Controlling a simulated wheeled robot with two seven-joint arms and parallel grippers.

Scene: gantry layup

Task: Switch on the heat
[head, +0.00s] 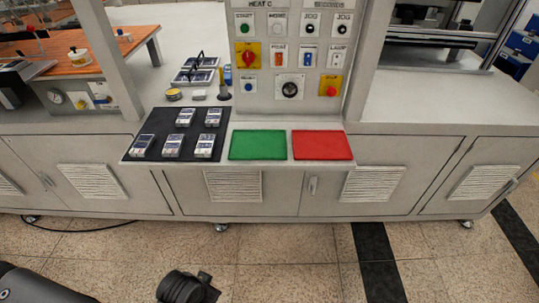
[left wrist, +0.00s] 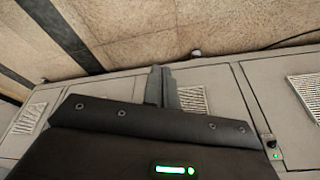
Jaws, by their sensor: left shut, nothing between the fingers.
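The grey control panel (head: 262,108) stands upright at the back edge of the bench, with a partly cut-off "HEAT C" label (head: 260,4) at its top. It carries a red rotary switch on a yellow plate (head: 248,56), an orange rocker (head: 278,58), a blue rocker (head: 308,59), a pale lamp switch (head: 337,59), a black dial (head: 290,90) and a red button on yellow (head: 331,86). The small labels and switch positions are too small to read. My left gripper (left wrist: 161,72) is shut and empty, low in front of the cabinets, away from the panel. My right gripper is out of view.
A green pad (head: 258,145) and a red pad (head: 322,145) lie below the panel. A black mat (head: 143,148) with several small devices lies to their left. Cabinet doors (head: 240,204) front the bench. The bench top right of the panel (head: 430,100) is clear.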

